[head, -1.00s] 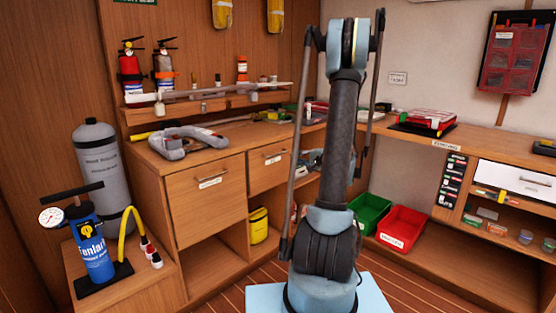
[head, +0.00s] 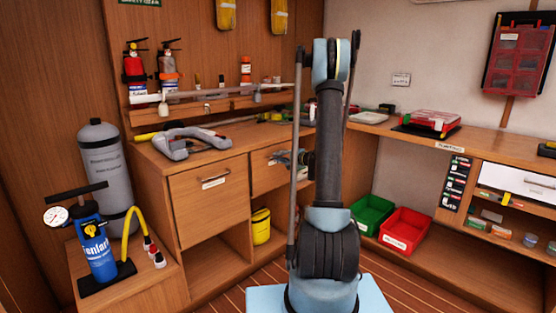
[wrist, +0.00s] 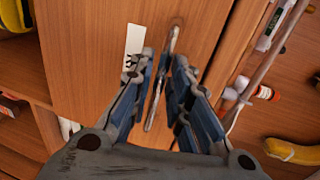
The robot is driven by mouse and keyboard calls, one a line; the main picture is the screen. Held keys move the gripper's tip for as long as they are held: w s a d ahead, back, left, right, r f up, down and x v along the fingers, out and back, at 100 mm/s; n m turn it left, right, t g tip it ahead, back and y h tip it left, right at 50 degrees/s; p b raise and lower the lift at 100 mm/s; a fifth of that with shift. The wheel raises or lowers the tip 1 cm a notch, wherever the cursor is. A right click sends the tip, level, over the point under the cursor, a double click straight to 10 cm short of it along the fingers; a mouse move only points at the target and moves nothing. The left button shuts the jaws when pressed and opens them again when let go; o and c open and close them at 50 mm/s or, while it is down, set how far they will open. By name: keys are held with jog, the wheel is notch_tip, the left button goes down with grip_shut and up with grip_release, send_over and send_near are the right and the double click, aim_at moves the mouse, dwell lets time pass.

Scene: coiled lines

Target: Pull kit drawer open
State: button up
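A wooden drawer front (head: 264,183) is in the right part of the bench, partly behind my arm in the head view. It looks closed. In the wrist view the drawer front (wrist: 90,50) fills the middle, with a white label (wrist: 133,45) I cannot read and a slim metal bar handle (wrist: 173,40). My gripper (wrist: 163,80) is open, with its two blue-grey fingers on either side of the handle. A gap shows beside the bar, and I cannot tell whether either finger touches it. In the head view my gripper (head: 285,158) is at this drawer front.
A larger labelled front (head: 208,210) is to the left. A grey horseshoe-shaped item (head: 185,145) lies on the bench above. A yellow container (head: 261,225) stands in the open shelf below. Green (head: 371,215) and red (head: 404,230) bins sit at right. Floor before the drawers is clear.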

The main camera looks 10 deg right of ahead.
jog(key=shift+x, duration=0.9)
grip_shut()
